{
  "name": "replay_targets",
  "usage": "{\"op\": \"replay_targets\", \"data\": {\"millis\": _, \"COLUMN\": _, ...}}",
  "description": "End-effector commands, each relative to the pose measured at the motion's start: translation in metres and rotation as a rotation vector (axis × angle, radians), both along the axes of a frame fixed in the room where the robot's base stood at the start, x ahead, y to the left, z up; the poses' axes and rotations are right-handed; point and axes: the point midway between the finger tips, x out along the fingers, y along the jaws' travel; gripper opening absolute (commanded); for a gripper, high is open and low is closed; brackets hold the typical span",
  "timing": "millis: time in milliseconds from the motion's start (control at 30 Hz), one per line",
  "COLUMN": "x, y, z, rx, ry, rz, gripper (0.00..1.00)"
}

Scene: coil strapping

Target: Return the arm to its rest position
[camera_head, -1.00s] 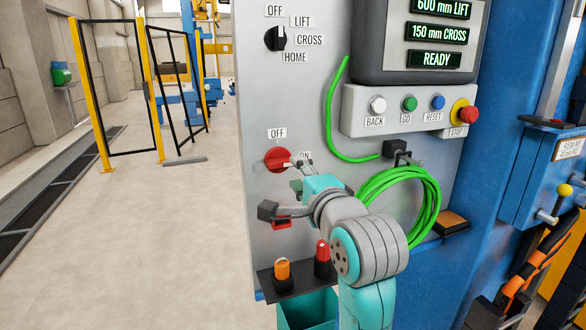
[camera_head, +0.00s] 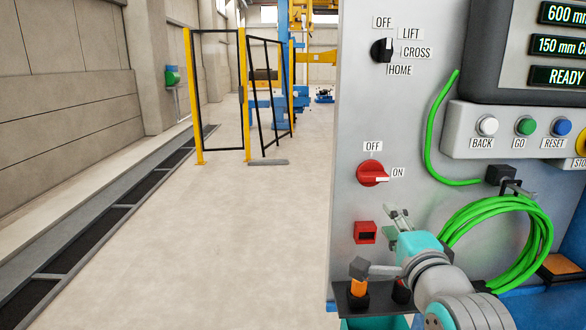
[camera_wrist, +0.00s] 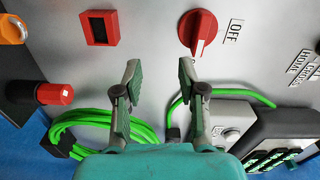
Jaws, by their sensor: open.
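My gripper (camera_head: 398,222) is at the lower part of the grey control panel (camera_head: 357,105), below and right of the red rotary switch (camera_head: 372,174). Its two fingers are apart with nothing between them, as the wrist view (camera_wrist: 160,78) also shows. The red switch, in the wrist view (camera_wrist: 198,32) beyond the fingertips, is clear of them. Its white mark points right towards the ON label (camera_head: 398,173) in the head view. My arm reaches in from the bottom right, and its lower part is cut off by the frame edge.
A coiled green cable (camera_head: 505,238) hangs right of my gripper. A small red square fitting (camera_head: 365,232) is left of it. Below is a shelf with an orange-topped item (camera_head: 358,284). Open concrete floor (camera_head: 225,240) lies left; a yellow-post fence (camera_head: 246,95) stands behind.

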Motion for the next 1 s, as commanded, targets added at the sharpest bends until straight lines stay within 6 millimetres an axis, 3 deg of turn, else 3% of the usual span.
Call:
{"op": "replay_targets", "data": {"millis": 33, "x": -0.003, "y": 0.001, "z": -0.023, "rx": -0.032, "ry": 0.016, "rz": 0.001, "gripper": 0.41}}
{"op": "replay_targets", "data": {"millis": 100, "x": -0.007, "y": 0.001, "z": -0.048, "rx": -0.083, "ry": 0.026, "rz": 0.002, "gripper": 0.41}}
{"op": "replay_targets", "data": {"millis": 467, "x": -0.051, "y": 0.004, "z": -0.164, "rx": -0.343, "ry": 0.070, "rz": 0.016, "gripper": 0.41}}
{"op": "replay_targets", "data": {"millis": 700, "x": -0.097, "y": 0.007, "z": -0.230, "rx": -0.518, "ry": 0.099, "rz": 0.032, "gripper": 0.41}}
{"op": "replay_targets", "data": {"millis": 1000, "x": -0.171, "y": 0.009, "z": -0.296, "rx": -0.739, "ry": 0.135, "rz": 0.060, "gripper": 0.41}}
